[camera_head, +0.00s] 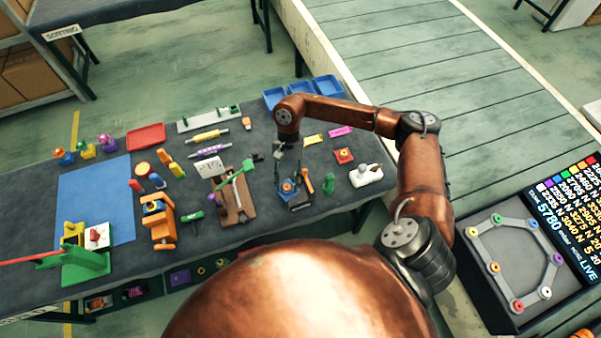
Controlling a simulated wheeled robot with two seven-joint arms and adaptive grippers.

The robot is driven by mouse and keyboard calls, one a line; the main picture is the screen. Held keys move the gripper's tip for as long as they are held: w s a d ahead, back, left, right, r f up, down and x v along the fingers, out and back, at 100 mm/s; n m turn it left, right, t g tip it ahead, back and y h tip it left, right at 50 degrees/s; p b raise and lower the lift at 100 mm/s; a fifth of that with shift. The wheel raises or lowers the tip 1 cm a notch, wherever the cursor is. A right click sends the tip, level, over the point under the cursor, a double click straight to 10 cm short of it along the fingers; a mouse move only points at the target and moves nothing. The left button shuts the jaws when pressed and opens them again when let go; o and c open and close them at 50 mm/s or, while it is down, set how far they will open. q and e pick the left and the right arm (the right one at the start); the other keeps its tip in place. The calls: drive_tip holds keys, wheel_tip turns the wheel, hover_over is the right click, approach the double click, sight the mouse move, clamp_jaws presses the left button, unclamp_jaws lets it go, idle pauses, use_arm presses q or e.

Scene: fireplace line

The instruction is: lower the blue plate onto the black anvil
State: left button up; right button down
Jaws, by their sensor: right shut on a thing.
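My right gripper (286,166) reaches down from the copper-coloured arm over the dark workbench and is shut on a small blue plate (288,186). The plate shows just below the fingers and is partly hidden by them. The black anvil (297,204) is a dark block standing directly under the gripper. The plate overlaps the anvil's top in this view; I cannot tell whether they touch. My left gripper is not in view.
A wooden board with a green-handled tool (234,182) stands close left of the anvil. An orange-handled tool (308,181) and a green one (328,184) are close on its right. A white plane-like tool (366,175) lies farther right. Blue trays (302,93) stand behind.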

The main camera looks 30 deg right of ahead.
sight(295, 198)
drive_tip(key=d+m+p, duration=0.2)
drive_tip(key=shift+d+f+m+t+y, duration=0.1)
drive_tip(key=shift+d+m+t+y, duration=0.2)
drive_tip(key=shift+m, duration=0.1)
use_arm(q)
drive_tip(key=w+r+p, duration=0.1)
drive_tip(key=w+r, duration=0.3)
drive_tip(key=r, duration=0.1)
use_arm(e)
drive_tip(key=f+b, duration=0.1)
drive_tip(key=f, duration=0.1)
drive_tip(key=d+f+m+b, duration=0.1)
drive_tip(key=b, duration=0.1)
drive_tip(key=shift+w+d+f, duration=0.1)
drive_tip(key=shift+d+f, duration=0.1)
drive_tip(key=shift+f, duration=0.15)
drive_tip(key=shift+f+b, duration=0.3)
drive_tip(key=shift+b, duration=0.2)
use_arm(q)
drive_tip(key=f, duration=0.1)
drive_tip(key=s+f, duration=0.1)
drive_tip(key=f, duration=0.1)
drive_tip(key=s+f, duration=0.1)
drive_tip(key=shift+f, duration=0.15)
use_arm(e)
drive_tip(key=shift+r, duration=0.1)
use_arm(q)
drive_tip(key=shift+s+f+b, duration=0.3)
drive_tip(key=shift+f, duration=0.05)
